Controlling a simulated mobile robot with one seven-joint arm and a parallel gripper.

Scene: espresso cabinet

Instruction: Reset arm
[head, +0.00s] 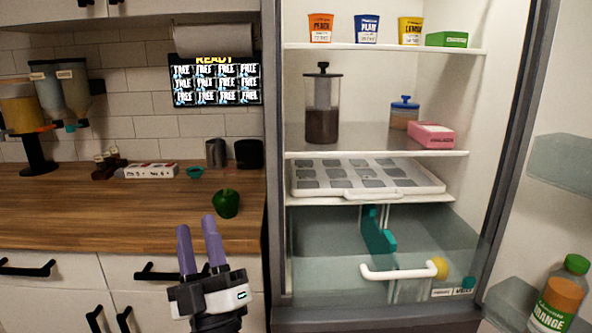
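My gripper (195,226) is at the lower middle left in the head view, in front of the counter's drawers. Its two purple fingers point up, with a gap between them and nothing in it. It is open and empty. A dark green pepper-like object (226,204) sits on the wooden counter, just above and right of the fingertips in the picture, apart from them.
The wooden counter (95,215) holds dispensers, small boxes and dark cups. On the right, the fridge stands open, with a jar (322,105), a white tray (365,195) and a clear drawer (400,282). Its door (550,205) holds an orange bottle (560,297).

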